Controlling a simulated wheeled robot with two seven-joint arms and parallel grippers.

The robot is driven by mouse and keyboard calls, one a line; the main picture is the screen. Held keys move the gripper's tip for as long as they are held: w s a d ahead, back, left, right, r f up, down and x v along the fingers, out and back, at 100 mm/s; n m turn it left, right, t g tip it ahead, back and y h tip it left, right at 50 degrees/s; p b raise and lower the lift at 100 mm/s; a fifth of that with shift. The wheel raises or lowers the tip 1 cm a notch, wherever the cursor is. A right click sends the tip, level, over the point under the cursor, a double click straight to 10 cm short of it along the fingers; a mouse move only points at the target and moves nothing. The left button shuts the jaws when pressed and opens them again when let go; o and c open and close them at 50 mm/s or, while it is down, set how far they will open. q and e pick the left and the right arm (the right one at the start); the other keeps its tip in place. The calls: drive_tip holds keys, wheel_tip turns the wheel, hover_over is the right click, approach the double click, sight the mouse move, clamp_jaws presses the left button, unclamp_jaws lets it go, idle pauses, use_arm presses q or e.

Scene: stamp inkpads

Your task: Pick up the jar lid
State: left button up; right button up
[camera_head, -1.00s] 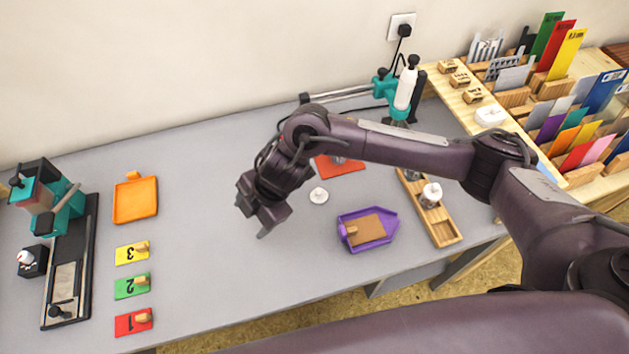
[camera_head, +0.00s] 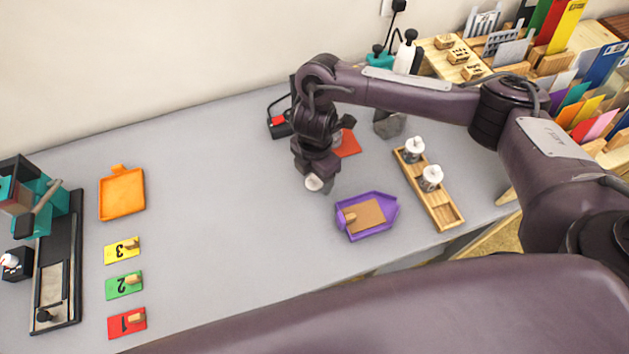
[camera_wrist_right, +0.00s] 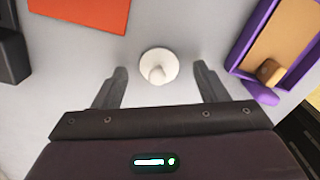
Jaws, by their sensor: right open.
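The jar lid (camera_wrist_right: 158,66) is a small white disc with a knob on top. In the right wrist view it lies on the grey table just beyond and between the two fingers of my right gripper (camera_wrist_right: 161,78). The fingers are apart and not touching it. In the head view the lid (camera_head: 314,182) shows at the fingertips of my right gripper (camera_head: 322,183), partly hidden by it. The gripper points down over the lid. My left gripper is not in view.
A purple tray (camera_head: 390,222) with a brown pad is right of the lid. An orange-red sheet (camera_wrist_right: 85,10) lies beyond it. A wooden tray (camera_head: 440,212) holds two jars (camera_head: 431,178). The table's middle left is clear; an orange tray (camera_head: 121,197) stands farther left.

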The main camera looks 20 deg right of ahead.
drive_tip(key=shift+f, duration=0.4)
drive_tip(key=shift+c, duration=0.3)
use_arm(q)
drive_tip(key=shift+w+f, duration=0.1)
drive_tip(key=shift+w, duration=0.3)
use_arm(e)
drive_tip(key=c, duration=1)
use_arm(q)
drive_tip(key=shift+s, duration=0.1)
use_arm(e)
drive_tip(key=shift+r, duration=0.1)
